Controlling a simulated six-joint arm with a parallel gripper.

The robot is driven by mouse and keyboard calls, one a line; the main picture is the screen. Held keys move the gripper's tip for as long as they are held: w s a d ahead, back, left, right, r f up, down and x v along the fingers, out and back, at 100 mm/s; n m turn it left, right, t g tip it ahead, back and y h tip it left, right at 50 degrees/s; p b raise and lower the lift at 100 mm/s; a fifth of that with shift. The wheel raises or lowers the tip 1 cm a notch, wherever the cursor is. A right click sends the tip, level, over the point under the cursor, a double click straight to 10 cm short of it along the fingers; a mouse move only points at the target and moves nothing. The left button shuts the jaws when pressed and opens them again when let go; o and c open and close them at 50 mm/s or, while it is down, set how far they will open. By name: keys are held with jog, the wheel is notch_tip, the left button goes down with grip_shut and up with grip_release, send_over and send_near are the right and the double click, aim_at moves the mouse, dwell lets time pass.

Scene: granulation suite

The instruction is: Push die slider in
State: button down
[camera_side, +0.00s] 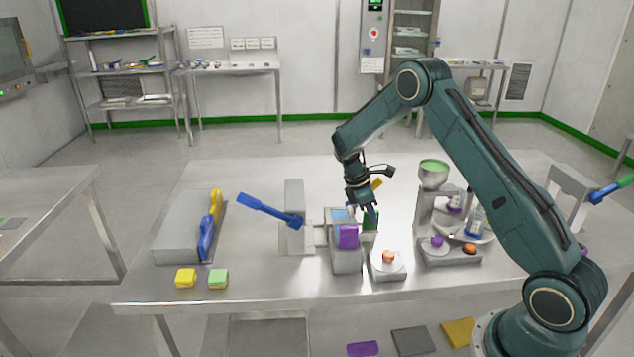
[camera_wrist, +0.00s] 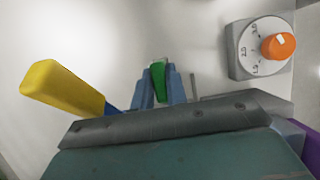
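The press unit has a grey upright (camera_side: 293,205) with a blue lever (camera_side: 262,208). To its right, joined by rods, stands a grey block (camera_side: 346,258) with a purple part (camera_side: 347,236) on its front and a light blue top. I cannot tell for sure which part is the die slider. A green piece (camera_side: 371,220) stands at the block's right side. My gripper (camera_side: 371,208) points down at that green piece. In the wrist view its blue fingers (camera_wrist: 162,84) are apart, with the green piece (camera_wrist: 158,80) between them; whether they touch it is unclear.
A small dial box with an orange knob (camera_side: 388,256) stands just right of the block. A funnel unit (camera_side: 433,175) is further right. A yellow handle (camera_wrist: 62,88) is close to my gripper. Yellow (camera_side: 185,278) and green-topped (camera_side: 218,279) blocks lie front left.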

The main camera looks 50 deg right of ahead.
aim_at(341, 213)
jog(key=w+a, duration=0.6)
jog(key=shift+d, duration=0.1)
dwell(0.3)
jog(key=c, duration=1.4)
grip_release()
jog(key=shift+r, duration=0.15)
